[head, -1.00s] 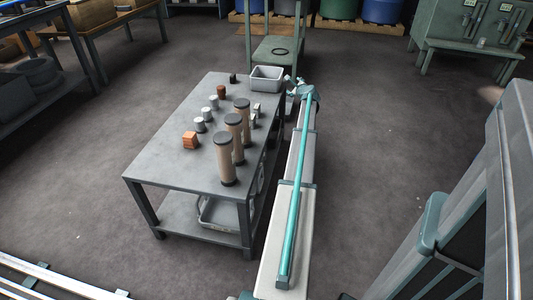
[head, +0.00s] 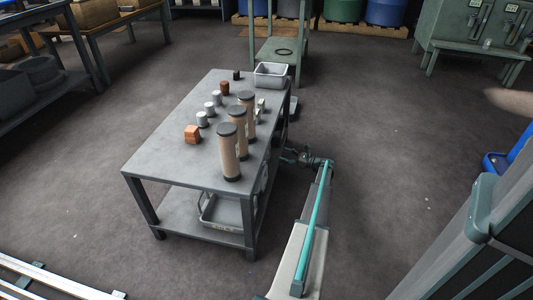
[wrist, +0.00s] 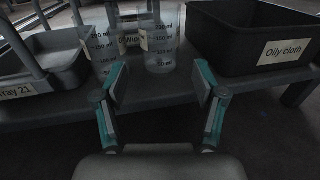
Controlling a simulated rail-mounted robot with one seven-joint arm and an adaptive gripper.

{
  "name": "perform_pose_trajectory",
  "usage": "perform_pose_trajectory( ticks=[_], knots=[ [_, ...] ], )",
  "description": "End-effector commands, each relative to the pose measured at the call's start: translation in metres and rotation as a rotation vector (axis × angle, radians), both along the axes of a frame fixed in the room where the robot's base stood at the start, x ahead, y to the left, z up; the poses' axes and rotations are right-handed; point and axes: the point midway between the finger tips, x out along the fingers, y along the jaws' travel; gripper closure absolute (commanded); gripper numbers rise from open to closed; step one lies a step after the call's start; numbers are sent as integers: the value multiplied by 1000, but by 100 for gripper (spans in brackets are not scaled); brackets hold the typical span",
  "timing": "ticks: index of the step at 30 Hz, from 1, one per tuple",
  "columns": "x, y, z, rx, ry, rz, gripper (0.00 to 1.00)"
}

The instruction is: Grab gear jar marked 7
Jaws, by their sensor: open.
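No label with a 7 can be read in either view, so I cannot tell which item is the gear jar. Three tall tan cylinders with dark caps (head: 229,152) stand upright on the table top in the head view. My gripper (wrist: 161,78) is open and empty in the wrist view, facing the lower shelf. Beyond its fingers stand clear graduated beakers (wrist: 160,48), one with a partly hidden label. In the head view my gripper (head: 290,156) is beside the table's right side, below top level, its fingertips partly hidden.
On the shelf, a grey tray labelled 21 (wrist: 70,72) is left and a dark bin labelled "Oily cloth" (wrist: 240,40) right. Floor right of my arm is clear.

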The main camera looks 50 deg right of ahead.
Motion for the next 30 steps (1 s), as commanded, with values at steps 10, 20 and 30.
perform_pose_trajectory(
  ticks=[10,20,30],
  knots=[
    [39,10,-1,-2,3,-1,30],
    [66,18,-8,-3,2,1,30],
    [88,23,-3,-1,3,-2,30]
  ],
)
